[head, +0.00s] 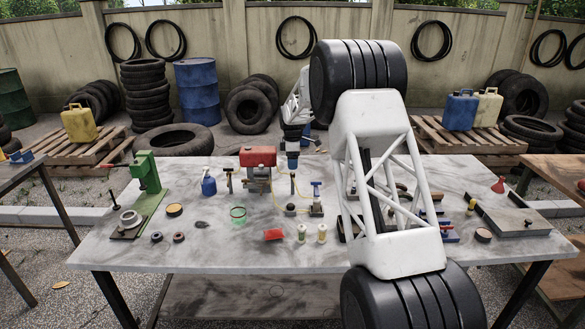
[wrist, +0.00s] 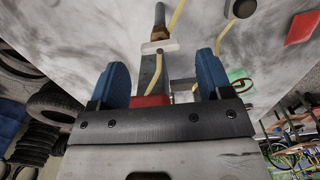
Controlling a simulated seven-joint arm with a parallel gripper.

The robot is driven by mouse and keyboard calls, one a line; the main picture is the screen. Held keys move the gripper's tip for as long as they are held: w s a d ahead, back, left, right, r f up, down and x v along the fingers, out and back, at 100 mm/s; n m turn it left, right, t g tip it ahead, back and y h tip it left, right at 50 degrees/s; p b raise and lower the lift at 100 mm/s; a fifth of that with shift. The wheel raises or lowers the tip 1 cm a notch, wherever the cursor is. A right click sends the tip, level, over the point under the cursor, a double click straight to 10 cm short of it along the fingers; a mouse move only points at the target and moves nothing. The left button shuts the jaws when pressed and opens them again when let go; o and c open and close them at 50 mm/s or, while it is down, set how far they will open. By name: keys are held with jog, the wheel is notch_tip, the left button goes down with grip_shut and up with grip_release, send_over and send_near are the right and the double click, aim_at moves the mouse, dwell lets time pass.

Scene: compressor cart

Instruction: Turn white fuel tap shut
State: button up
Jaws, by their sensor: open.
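The white fuel tap (wrist: 160,47) shows in the wrist view as a short white bar lying crosswise at a brass fitting (wrist: 160,33). A yellow hose runs close by it. My gripper (wrist: 161,64) is open, with one blue finger on each side of the bar and a visible gap to each; I cannot tell the depth. In the head view my gripper (head: 292,163) points down just right of the red-tanked compressor (head: 258,157). The tap is too small to make out there.
A hand pump (head: 316,200) stands right of the compressor.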

jog(key=shift+f, duration=1.6)
jog(key=c, duration=0.9)
